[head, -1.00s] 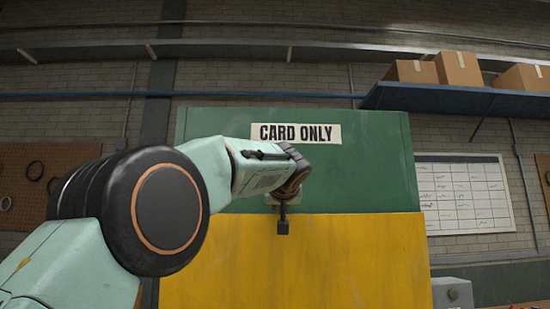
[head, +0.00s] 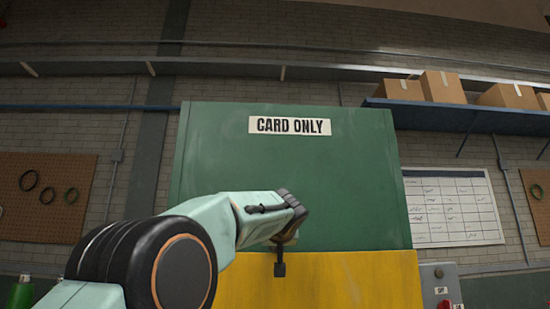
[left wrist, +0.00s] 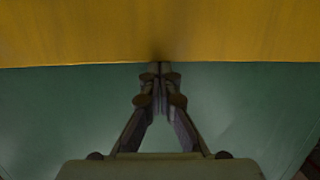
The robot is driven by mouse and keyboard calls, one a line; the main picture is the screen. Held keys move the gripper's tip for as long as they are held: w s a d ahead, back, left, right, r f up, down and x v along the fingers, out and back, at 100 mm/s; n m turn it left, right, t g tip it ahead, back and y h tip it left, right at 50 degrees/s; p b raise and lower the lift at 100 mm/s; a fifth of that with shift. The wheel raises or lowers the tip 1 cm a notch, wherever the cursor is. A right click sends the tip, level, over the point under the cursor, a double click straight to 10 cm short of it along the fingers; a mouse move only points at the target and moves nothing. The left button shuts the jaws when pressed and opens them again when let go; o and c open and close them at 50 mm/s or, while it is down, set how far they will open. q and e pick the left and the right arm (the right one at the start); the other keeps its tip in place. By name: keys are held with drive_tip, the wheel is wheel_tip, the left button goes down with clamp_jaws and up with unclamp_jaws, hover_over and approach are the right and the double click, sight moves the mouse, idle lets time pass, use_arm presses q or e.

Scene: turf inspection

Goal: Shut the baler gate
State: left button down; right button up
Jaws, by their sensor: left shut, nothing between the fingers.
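The baler has a green upper front (head: 355,190) with a "CARD ONLY" sign. Its yellow gate (head: 350,285) shows below, with its top edge well under the sign. My left gripper (head: 280,268) is shut and empty, pointing down at the gate's top edge in front of the green panel. In the left wrist view the closed fingertips (left wrist: 160,70) lie at the line between the yellow gate (left wrist: 160,30) and the green panel (left wrist: 60,110), with a dark shadow on the yellow; contact cannot be told for sure. The gate's lower part is out of frame. My right gripper is not seen.
A grey control box (head: 440,285) with a red button stands right of the baler. A blue shelf (head: 455,115) with cardboard boxes and a whiteboard (head: 452,208) are on the back wall. A pegboard (head: 40,195) hangs at left.

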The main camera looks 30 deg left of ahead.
sight(275, 304)
use_arm(q)
wheel_tip(275, 304, down, 14)
drive_tip(key=b, duration=1.2)
drive_tip(key=shift+r, duration=0.15)
